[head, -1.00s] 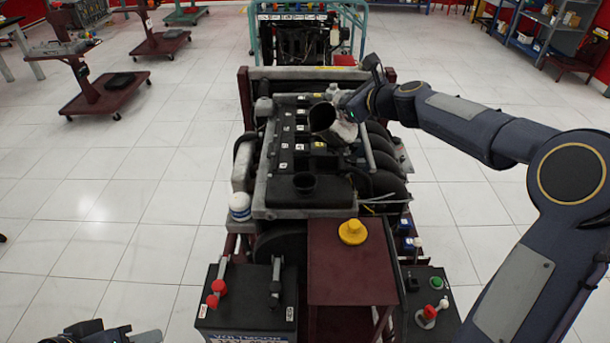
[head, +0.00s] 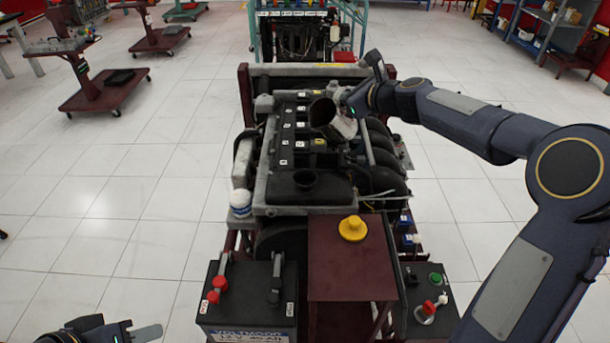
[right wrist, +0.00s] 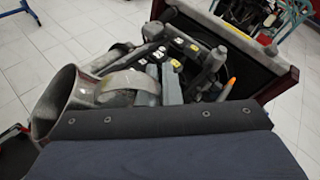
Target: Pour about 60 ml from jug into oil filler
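The grey metal jug (head: 341,128) is held tilted above the engine, its dark round mouth toward the front left. It also shows in the right wrist view (right wrist: 88,94), mouth to the left. My right gripper (head: 347,104) is at the jug's far right side and appears shut on it; its fingertips are mostly hidden. No flowing liquid is visible. My left gripper (head: 138,331) is low at the left, partly cut off; its opening is unclear.
The engine (head: 288,133) stands in a dark red frame. A yellow cap (head: 353,228) sits on a dark red stand (head: 335,270) in front. A battery (head: 245,310) and a control box (head: 428,297) flank the stand.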

